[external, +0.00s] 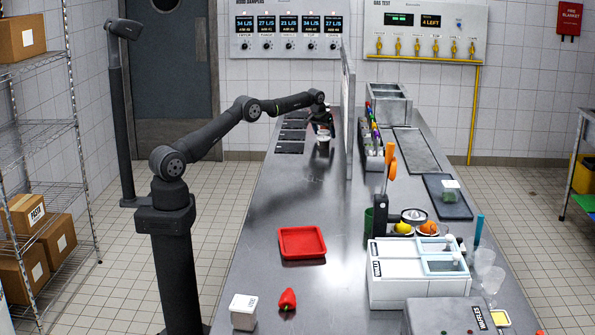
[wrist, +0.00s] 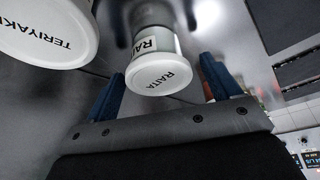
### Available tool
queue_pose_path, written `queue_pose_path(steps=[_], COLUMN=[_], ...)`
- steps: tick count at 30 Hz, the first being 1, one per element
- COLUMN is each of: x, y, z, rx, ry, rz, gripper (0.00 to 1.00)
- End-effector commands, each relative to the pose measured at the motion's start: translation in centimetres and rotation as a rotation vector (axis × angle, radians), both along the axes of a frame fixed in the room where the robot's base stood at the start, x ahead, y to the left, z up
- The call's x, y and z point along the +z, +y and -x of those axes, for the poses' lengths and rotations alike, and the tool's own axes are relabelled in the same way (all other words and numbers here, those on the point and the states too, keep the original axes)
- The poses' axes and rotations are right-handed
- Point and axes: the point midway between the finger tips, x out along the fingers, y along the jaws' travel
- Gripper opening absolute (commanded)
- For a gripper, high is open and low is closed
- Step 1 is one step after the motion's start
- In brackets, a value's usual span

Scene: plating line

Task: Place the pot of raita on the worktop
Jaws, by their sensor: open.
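The raita pot (wrist: 163,75) is a small pot with a white lid marked RAITA and a label on its side. It appears to stand upright on the steel worktop (external: 255,215), with its reflection beyond it. In the external view a small pot (external: 323,146) shows right under my gripper (external: 321,126). In the wrist view the blue fingers of my gripper (wrist: 161,82) are apart, one on each side of the raita lid, with visible gaps.
A white-lidded teriyaki pot (wrist: 42,35) is close on the left in the wrist view. An upright panel (external: 348,110) stands just right of my gripper. Dark plates (external: 290,147) lie to the left. A red tray (external: 302,242) and red pepper (external: 287,299) are nearer the front.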

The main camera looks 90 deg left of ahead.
Motion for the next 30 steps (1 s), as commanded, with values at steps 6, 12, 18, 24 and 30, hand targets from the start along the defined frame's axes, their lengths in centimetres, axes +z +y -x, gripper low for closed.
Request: queue_pose_path(steps=[6, 12, 18, 24, 30], x=[0.9, 3.5, 7.2, 10.1, 11.3], y=[-0.1, -1.0, -2.3, -3.3, -3.8], z=[0.1, 0.7, 1.5, 2.2, 2.5], rx=[0.000, 0.000, 0.000, 0.000, 0.000], ry=[-0.001, -0.001, -0.001, -0.001, 0.001], rz=[-0.001, -0.002, -0.001, -0.001, 0.001], gripper=[0.82, 0.82, 0.82, 0.82, 0.82])
